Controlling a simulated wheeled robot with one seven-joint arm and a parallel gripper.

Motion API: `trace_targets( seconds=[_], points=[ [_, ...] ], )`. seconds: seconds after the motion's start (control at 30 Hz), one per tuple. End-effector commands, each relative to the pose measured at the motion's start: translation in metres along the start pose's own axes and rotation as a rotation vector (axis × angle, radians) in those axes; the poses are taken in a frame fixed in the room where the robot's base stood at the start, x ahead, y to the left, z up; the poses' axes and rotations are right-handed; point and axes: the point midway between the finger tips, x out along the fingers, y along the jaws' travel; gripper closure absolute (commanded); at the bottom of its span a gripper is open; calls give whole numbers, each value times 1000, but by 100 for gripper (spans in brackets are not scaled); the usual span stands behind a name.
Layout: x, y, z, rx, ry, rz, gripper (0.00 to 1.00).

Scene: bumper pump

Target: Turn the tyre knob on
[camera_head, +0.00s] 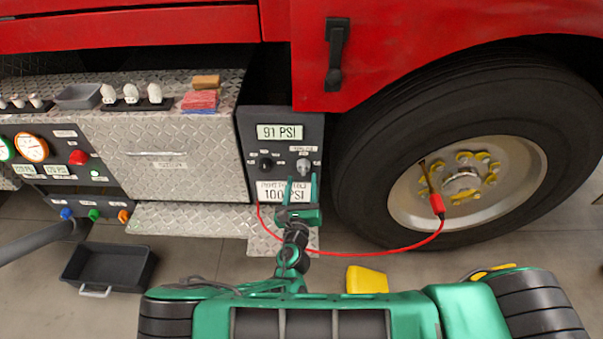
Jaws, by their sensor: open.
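The dark control panel (280,122) stands upright between the metal step box and the big tyre. Its upper display reads 91 PSI, and a lower label shows 100 PSI. A black knob (265,162) is at the panel's left and a grey knob (303,165) at its right. Their small labels are too small to read, so I cannot tell which is the tyre knob. My gripper (302,181) is open and empty, its two fingers pointing at the panel, just below the grey knob in the picture. It partly covers the lower label.
A red hose (350,252) runs from the panel to the wheel (470,180). A yellow block (367,280) and a dark bin (108,267) are on the floor. A gauge panel (55,165) and diamond-plate step (190,219) are left. The red truck body (430,35) overhangs above.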

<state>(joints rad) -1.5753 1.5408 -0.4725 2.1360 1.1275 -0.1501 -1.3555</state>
Motion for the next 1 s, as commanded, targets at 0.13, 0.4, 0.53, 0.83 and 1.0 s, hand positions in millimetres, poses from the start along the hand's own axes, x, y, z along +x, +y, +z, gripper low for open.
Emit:
trace_targets(
  seconds=[0.13, 0.4, 0.53, 0.83, 1.0],
  points=[
    [24, -1, 0, 2, -1, -2, 48],
    [46, 0, 0, 2, 0, -1, 48],
    [47, 0, 0, 1, 1, 0, 48],
    [47, 0, 0, 1, 1, 0, 80],
    [46, 4, 1, 2, 0, 1, 89]
  ],
)
